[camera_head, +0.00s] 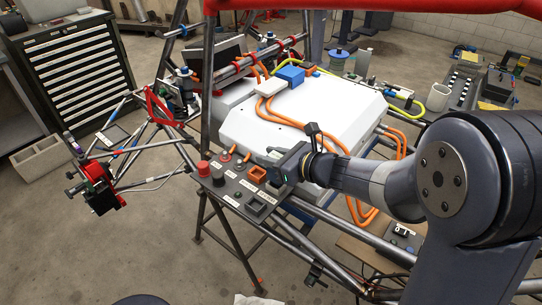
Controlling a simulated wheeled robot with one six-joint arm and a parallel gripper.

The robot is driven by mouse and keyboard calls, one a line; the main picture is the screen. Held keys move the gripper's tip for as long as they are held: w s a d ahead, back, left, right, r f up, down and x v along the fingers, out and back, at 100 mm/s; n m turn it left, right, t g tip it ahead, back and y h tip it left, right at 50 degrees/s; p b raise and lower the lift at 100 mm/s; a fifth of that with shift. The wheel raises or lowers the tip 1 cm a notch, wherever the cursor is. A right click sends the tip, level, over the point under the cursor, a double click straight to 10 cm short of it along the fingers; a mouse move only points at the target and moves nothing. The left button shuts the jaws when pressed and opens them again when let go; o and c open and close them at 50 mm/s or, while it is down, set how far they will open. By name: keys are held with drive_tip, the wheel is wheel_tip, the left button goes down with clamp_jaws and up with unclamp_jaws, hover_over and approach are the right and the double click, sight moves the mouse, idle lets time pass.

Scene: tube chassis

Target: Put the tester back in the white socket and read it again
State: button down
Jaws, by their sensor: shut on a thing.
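My gripper (275,160) reaches in from the right, over the far right edge of a dark control panel (233,193). It is shut on a small pale grey piece, probably the tester (267,156); the fingers and the gripper body hide much of it. The piece is near the orange square socket (257,174) on the panel, and I cannot tell whether it touches the panel. No white socket can be clearly made out; it may be hidden behind the gripper. No reading can be seen on the tester.
The panel also carries a red mushroom button (203,168), a dark knob (218,180) and a dark square socket (255,206). A large white battery case (330,105) with orange cables lies behind it. Steel frame tubes surround the panel. A drawer cabinet (75,70) stands far left.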

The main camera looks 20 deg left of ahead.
drive_tip(key=shift+f+b, duration=0.55)
drive_tip(key=shift+b, duration=0.05)
drive_tip(key=c, duration=1.4)
unclamp_jaws()
drive_tip(key=p+v, duration=0.2)
drive_tip(key=v, duration=0.9)
drive_tip(key=shift+p, duration=0.4)
drive_tip(key=shift+w+a, duration=0.1)
drive_tip(key=b+x, duration=0.2)
drive_tip(key=x, duration=0.5)
drive_tip(key=shift+a+f, duration=0.25)
drive_tip(key=shift+w+a, duration=0.2)
drive_tip(key=shift+a, duration=0.15)
drive_tip(key=shift+d, duration=0.1)
